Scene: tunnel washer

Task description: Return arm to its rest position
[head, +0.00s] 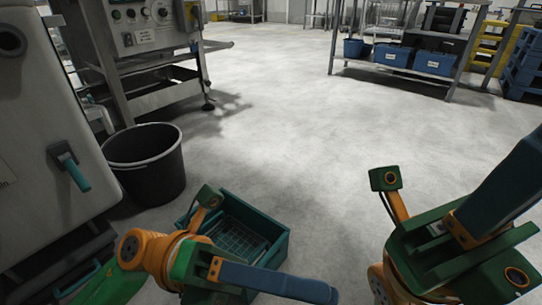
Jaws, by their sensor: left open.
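My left arm comes in low at the left, with an orange wrist and a green gripper body. My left gripper (318,290) is open, with one long blue finger pointing right; its other finger is hidden. No object shows in it. It overlaps the near side of a dark green crate (275,252) in the picture; I cannot tell if they touch. My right gripper (510,180) is at the lower right, with a blue finger pointing up and right. Its second finger does not show clearly, so its opening cannot be told.
A black bucket (150,180) stands beside the white machine (45,130) at the left. A steel control stand (140,75) is behind it. A shelf (400,73) holds blue bins (433,63) at the back right. The middle of the grey floor (290,120) is clear.

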